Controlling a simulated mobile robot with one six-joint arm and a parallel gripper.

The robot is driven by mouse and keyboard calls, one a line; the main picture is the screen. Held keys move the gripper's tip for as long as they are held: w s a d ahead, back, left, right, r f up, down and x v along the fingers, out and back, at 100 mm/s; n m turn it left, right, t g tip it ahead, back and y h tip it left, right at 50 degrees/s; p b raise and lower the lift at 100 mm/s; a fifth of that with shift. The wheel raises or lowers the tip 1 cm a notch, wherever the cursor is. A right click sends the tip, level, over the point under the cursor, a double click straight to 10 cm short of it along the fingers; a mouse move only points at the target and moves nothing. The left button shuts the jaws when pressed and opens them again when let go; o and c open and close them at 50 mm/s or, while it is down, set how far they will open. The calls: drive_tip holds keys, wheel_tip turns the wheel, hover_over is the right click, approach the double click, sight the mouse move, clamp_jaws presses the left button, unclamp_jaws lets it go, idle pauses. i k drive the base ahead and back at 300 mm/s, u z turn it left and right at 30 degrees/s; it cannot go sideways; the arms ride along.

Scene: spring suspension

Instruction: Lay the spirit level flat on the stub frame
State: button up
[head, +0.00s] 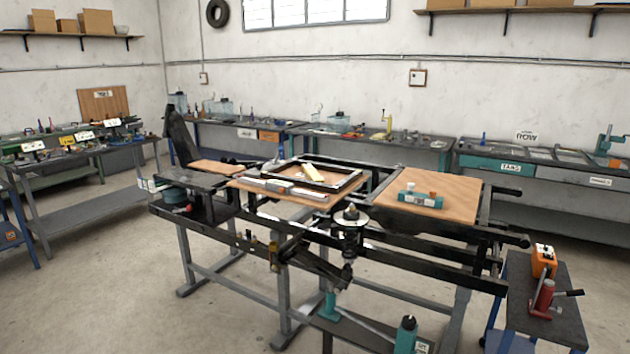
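A large black metal frame (405,247) stands on grey trestle legs in mid-room, with wooden boards on top. On the left board lies a smaller black rectangular frame (345,184); I cannot tell which of the two is the stub frame. A pale yellow piece (313,172) lies within the small frame's outline. A long silver-grey bar (285,187) lies flat along its near side. Either could be the spirit level; they are too small to tell. My gripper is not in view.
A teal block (420,199) with knobs sits on the right board (455,190). A coil spring unit (350,225) hangs at the near side. A small cart (520,300) with a red jack (543,297) stands at right. Open floor (110,300) lies at front left.

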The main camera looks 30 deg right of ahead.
sight(190, 177)
drive_tip(key=z, duration=0.35)
drive_tip(key=k, duration=0.25)
drive_tip(key=u, duration=1.15)
drive_tip(key=i, duration=1.4)
drive_tip(key=z, duration=0.8)
